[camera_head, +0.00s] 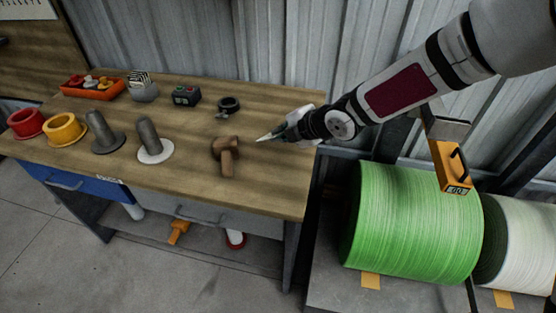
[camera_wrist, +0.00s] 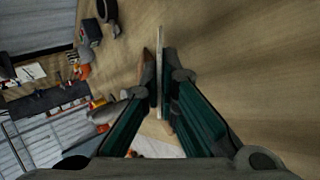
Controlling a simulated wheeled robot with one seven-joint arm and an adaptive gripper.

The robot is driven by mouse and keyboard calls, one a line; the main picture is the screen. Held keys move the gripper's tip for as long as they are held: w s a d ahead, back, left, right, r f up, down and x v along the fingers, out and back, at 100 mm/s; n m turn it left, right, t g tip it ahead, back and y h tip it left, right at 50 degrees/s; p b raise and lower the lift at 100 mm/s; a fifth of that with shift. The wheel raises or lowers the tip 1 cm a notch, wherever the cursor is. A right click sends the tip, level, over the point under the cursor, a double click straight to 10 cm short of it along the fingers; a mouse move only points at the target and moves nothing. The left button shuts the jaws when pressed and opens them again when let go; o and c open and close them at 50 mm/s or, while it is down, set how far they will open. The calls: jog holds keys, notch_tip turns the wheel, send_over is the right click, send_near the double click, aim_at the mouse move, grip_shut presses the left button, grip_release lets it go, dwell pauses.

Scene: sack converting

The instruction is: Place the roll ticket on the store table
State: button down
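My gripper (camera_head: 275,136) is over the right part of the wooden table (camera_head: 275,190), pointing left. In the wrist view its two fingers (camera_wrist: 160,82) are close together on a thin pale strip, seen edge-on, which looks like the roll ticket (camera_wrist: 159,100). In the head view a pale tip sticks out from the fingers, just right of the brown mallet (camera_head: 227,155). The ticket's face and any print are hidden. It seems to be held above the tabletop, but I cannot tell how high.
On the table are a black ring (camera_head: 229,104), a button box (camera_head: 186,95), grey posts (camera_head: 149,137), yellow (camera_head: 65,129) and red rings (camera_head: 27,123), and an orange tray (camera_head: 94,92). A green roll (camera_head: 412,220) stands right of the table. The table's front right is clear.

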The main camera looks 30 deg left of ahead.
jog(key=shift+f+b, duration=1.65)
jog(key=shift+f, duration=0.45)
jog(key=c, duration=2)
grip_release()
jog(key=shift+o, duration=0.2)
jog(key=shift+r, duration=0.1)
jog(key=p+v, duration=0.5)
jog(key=v, duration=0.3)
jog(key=shift+p, duration=0.3)
